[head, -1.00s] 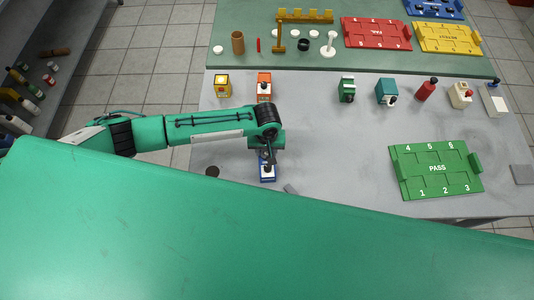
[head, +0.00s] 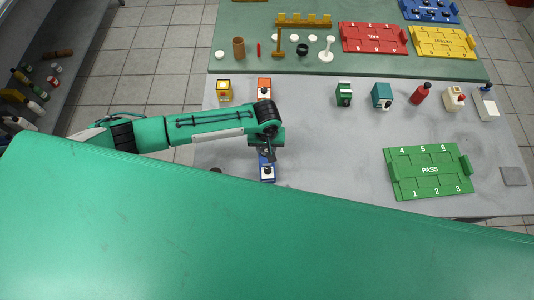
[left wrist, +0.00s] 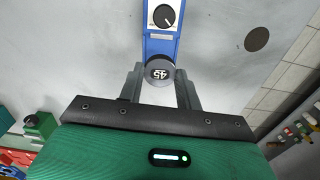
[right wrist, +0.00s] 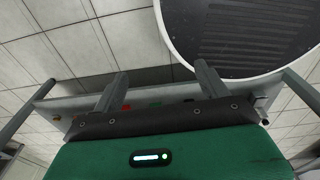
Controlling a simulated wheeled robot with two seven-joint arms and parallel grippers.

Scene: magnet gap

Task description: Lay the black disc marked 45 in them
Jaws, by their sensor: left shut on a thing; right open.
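The black disc marked 45 (left wrist: 159,73) shows in the left wrist view, held between the fingertips of my left gripper (left wrist: 160,82). That gripper also shows in the head view (head: 267,153), pointing down over the near left part of the grey table. A blue device with a white-faced black dial (left wrist: 163,18) lies right beyond the disc, and the disc overlaps its near end in the picture. In the head view this blue device (head: 267,174) is partly covered by the gripper. I cannot tell whether disc and device touch. My right gripper (right wrist: 160,84) is open and empty, away from the table.
A green PASS tray (head: 430,171) lies at the right of the grey table (head: 330,150). Several small devices stand along its back, among them an orange one (head: 264,87) and a green one (head: 344,93). A dark round spot (left wrist: 256,39) is beside the blue device. The table's middle is clear.

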